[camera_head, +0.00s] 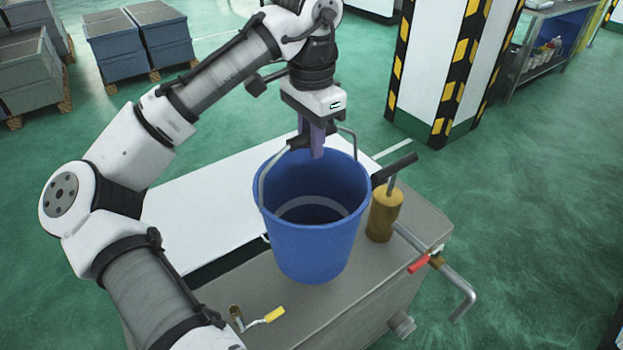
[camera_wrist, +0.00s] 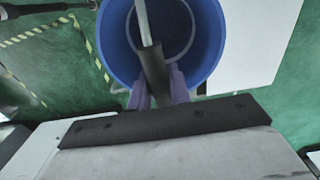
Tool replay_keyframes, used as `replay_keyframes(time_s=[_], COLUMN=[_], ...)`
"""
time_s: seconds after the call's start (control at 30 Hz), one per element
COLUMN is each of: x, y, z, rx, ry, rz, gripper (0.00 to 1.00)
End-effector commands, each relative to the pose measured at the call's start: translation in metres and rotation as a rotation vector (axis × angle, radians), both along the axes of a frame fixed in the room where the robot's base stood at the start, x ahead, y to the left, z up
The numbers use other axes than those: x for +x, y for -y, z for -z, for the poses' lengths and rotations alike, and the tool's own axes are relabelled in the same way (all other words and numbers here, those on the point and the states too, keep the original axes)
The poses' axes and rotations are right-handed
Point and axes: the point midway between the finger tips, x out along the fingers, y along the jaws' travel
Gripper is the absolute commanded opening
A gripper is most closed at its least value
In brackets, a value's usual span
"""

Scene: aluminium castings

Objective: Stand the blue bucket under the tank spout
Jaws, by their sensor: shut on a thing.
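The blue bucket (camera_head: 313,235) hangs upright from its wire handle in the head view, in front of or over the grey tank (camera_head: 380,300); I cannot tell its exact height. My gripper (camera_head: 318,150) is shut on the dark handle grip above the bucket's mouth. In the wrist view the bucket (camera_wrist: 118,40) shows from above, with its handle grip (camera_wrist: 154,68) between the purple fingers (camera_wrist: 160,90). The bucket looks empty. A bent spout pipe with a red lever (camera_head: 460,285) sticks out from the tank's right side.
A brass cylinder (camera_head: 385,215) with a dark lever stands on the tank right beside the bucket. A yellow-handled valve (camera_head: 272,315) is at the tank's near left. A white surface (camera_head: 205,215) lies behind. A striped pillar (camera_head: 445,75) stands beyond; green floor at right is clear.

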Motion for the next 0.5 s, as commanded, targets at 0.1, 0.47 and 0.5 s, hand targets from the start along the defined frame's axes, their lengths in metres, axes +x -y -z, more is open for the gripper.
replay_keyframes(time_s=[0.1, 0.47, 0.5], x=[-0.001, 0.000, 0.000], y=[0.001, 0.000, 0.000], z=[0.026, 0.058, 0.062], rx=[-0.004, -0.001, -0.002], ry=[-0.001, 0.002, 0.000], rz=[0.001, -0.001, 0.000], gripper=[0.00, 0.00, 0.00])
